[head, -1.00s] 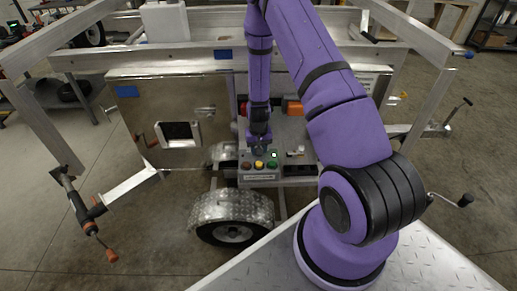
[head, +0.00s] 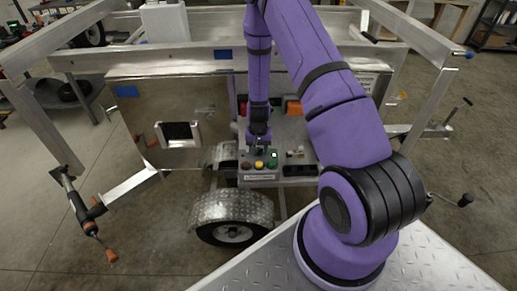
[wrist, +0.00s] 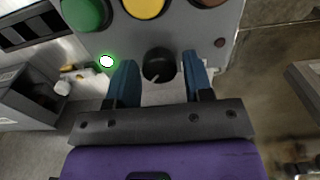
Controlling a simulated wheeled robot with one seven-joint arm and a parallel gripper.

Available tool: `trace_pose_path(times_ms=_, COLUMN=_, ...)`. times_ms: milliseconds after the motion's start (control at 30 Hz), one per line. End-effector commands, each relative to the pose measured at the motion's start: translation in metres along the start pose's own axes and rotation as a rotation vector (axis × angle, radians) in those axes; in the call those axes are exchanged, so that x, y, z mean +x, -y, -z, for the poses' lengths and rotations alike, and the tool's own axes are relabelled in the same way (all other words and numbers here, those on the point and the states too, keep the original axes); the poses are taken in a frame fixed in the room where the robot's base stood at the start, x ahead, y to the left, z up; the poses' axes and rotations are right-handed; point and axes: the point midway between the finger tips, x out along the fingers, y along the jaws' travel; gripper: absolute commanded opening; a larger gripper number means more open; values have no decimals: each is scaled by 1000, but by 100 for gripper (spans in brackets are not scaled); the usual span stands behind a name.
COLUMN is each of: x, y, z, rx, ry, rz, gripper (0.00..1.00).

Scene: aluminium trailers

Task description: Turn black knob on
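The black knob (wrist: 159,65) sits on a grey control panel (wrist: 205,35) in the wrist view, with a light pointer mark toward its lower edge. My gripper (wrist: 160,78) is open, with one blue finger on each side of the knob and a gap visible on both sides. A lit white-green indicator (wrist: 106,61) is left of the left finger. In the head view the panel (head: 258,177) shows below my gripper (head: 258,147), and the knob is hidden there by the gripper.
Green (wrist: 84,12), yellow (wrist: 146,6) and brown (wrist: 208,2) buttons line the panel beyond the knob. A grey open box (wrist: 30,97) stands at the left in the wrist view. A trailer wheel and fender (head: 232,208) are below the panel.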

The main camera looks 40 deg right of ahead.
Motion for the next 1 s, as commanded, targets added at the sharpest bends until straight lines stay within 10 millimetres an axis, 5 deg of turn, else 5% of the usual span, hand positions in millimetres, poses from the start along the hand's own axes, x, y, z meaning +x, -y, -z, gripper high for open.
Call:
trace_pose_path(times_ms=467, x=-8, y=0, z=0, rx=-1, ry=0, rz=0, gripper=61)
trace_pose_path(times_ms=1000, x=-93, y=0, z=0, rx=-1, ry=-2, rz=0, gripper=61)
